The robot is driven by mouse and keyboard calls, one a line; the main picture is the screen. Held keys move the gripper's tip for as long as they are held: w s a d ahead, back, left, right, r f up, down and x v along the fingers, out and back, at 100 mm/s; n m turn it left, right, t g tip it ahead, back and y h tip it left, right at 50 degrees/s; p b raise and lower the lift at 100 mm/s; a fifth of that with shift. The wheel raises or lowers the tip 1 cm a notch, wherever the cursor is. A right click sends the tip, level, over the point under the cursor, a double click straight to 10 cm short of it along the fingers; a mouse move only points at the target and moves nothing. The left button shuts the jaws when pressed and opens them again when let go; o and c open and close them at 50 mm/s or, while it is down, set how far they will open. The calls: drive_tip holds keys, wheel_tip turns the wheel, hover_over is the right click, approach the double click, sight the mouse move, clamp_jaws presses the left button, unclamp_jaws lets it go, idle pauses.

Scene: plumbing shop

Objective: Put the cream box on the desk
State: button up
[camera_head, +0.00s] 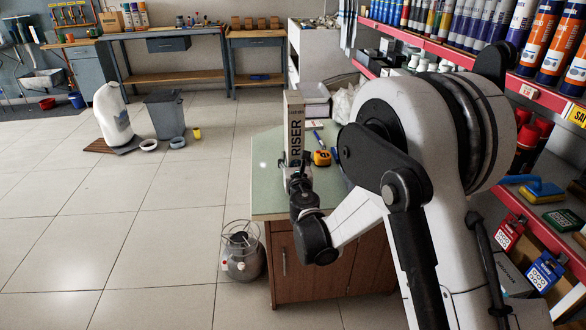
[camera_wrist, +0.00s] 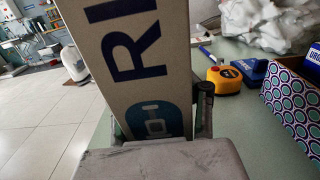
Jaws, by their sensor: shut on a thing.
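The cream box (camera_head: 294,126) is tall and narrow, with dark "RISER" lettering. It stands near upright over the left part of the green-topped desk (camera_head: 264,189) in the head view. My gripper (camera_head: 297,179) is shut on its lower part. In the wrist view the cream box (camera_wrist: 122,55) fills the middle, tilted in the picture, with a gripper finger (camera_wrist: 204,106) at its right side. The box's bottom edge is hidden behind my gripper, so I cannot tell whether it touches the desk top.
A yellow tape measure (camera_head: 321,158) and a blue item (camera_wrist: 252,69) lie right of the box. A patterned box (camera_wrist: 296,105) and crumpled white plastic (camera_wrist: 262,22) are farther right. A red-edged shelf (camera_head: 440,50) borders the right.

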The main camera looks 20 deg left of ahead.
drive_tip(key=shift+f+b, duration=0.4)
drive_tip(key=shift+f, duration=1.25)
drive_tip(key=shift+f, duration=0.15)
drive_tip(key=o, duration=1.3)
drive_tip(key=shift+r, duration=0.25)
drive_tip(key=p+v, duration=0.1)
drive_tip(key=v, duration=1.1)
drive_tip(key=shift+f, duration=0.1)
drive_tip(key=shift+d, duration=0.1)
